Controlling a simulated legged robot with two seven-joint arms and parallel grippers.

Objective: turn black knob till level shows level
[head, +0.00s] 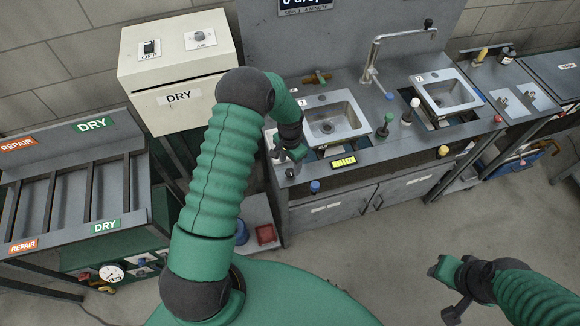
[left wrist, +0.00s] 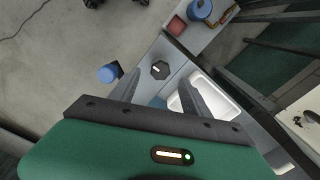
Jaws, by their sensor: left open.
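The black knob (left wrist: 160,70) is a dark many-sided disc with a small white mark, on the counter's front face in the left wrist view. It lies ahead of the fingertips, between their lines. In the head view my left gripper (head: 287,152) hangs over the counter's front left corner, with the dark knob (head: 291,172) just below it. In the left wrist view my left gripper (left wrist: 161,88) is open, with nothing between its fingers. A yellow level display (head: 343,162) sits on the front edge; its reading is too small to make out. My right gripper (head: 448,288) is at lower right, away from the counter.
A blue knob (head: 314,186) sits beside the black one and also shows in the left wrist view (left wrist: 108,73). The left sink (head: 335,120) is behind the display. A red box (head: 266,234) is on the low shelf. The floor in front is clear.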

